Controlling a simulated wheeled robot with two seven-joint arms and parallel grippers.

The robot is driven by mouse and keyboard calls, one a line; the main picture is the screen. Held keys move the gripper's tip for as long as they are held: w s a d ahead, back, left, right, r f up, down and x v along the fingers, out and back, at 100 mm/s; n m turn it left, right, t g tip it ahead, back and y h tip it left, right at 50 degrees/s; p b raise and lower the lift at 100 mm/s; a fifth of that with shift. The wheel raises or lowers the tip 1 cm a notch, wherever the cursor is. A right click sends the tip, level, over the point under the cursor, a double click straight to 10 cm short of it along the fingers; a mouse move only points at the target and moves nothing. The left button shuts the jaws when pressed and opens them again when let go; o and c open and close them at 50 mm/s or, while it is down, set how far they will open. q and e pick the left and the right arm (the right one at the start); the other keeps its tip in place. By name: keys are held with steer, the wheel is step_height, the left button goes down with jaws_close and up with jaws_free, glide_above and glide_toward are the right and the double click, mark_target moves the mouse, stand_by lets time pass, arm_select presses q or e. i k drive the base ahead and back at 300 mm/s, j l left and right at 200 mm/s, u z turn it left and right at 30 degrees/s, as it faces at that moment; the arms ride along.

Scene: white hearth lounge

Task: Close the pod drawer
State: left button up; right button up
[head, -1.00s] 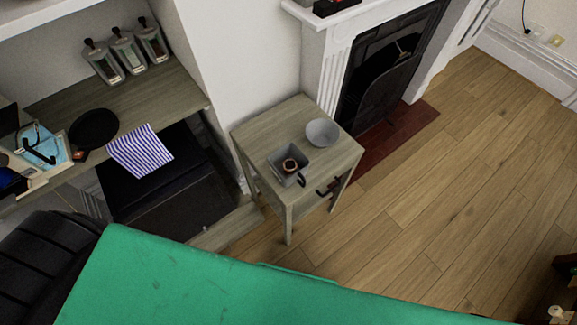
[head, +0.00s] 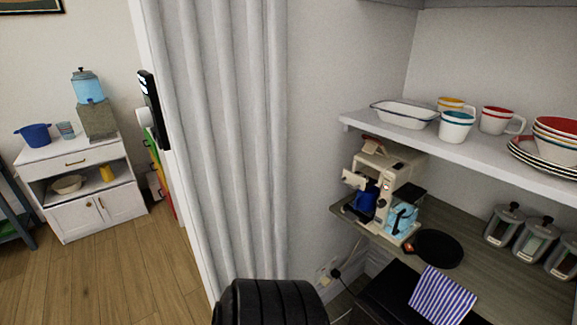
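I cannot tell for sure which part is the pod drawer. A cream coffee machine (head: 391,178) stands on the grey-brown wooden shelf (head: 485,262) at the right, with a dark blue mug (head: 365,200) at its front. A light-blue item (head: 402,219) sits at the machine's near side; its shape is too small to tell. A white cabinet (head: 110,200) at the far left has one drawer (head: 75,163) with a brass handle, which looks shut. Neither of my grippers shows.
A grey curtain (head: 225,130) hangs mid-view. An upper shelf (head: 480,146) holds cups, bowls and a dish. Wooden floor (head: 125,270) is clear at left.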

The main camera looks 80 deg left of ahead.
mark_target(361, 182)
steer(key=u, duration=2)
